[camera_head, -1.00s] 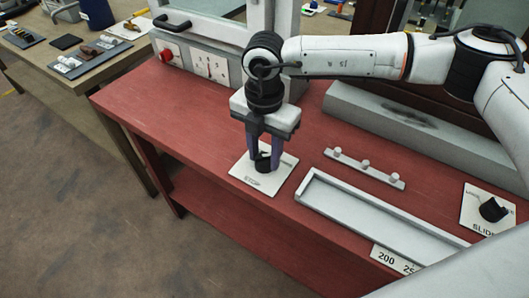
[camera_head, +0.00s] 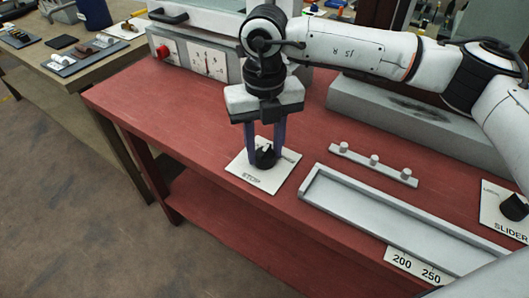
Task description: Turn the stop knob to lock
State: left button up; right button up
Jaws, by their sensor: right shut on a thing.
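The stop knob (camera_head: 265,158) is a small black knob on a white square plate (camera_head: 249,180) marked STOP, lying on the red bench top. My right gripper (camera_head: 265,153) points straight down over it. Its two dark fingers stand on either side of the knob, shut on it. The fingers partly hide the knob and the plate's far part. My left gripper is not in view.
A second black knob (camera_head: 514,207) sits on a plate marked SLIDER at the right edge. A long grey tray (camera_head: 390,220) and a bar with three pegs (camera_head: 373,163) lie right of the stop plate. A control panel with a red button (camera_head: 163,51) stands behind. The red bench (camera_head: 150,105) is clear on the left.

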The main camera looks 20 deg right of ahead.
jog(key=n+b, duration=0.1)
jog(key=n, duration=0.2)
jog(key=shift+f, duration=0.15)
jog(key=shift+n+b, duration=0.75)
jog(key=shift+n, duration=0.45)
jog(key=shift+n+b, duration=0.35)
jog(key=shift+n, duration=0.55)
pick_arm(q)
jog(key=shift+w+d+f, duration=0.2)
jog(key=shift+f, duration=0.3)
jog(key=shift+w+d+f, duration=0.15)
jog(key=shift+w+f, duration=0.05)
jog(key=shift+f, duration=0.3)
pick_arm(e)
jog(key=shift+n, duration=0.3)
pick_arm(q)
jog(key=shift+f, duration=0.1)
pick_arm(e)
jog(key=shift+n, duration=0.3)
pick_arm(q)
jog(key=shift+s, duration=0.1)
pick_arm(e)
jog(key=shift+r, duration=0.2)
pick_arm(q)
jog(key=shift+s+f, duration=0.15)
pick_arm(e)
jog(key=o, duration=1.1)
jog(key=shift+c, duration=0.2)
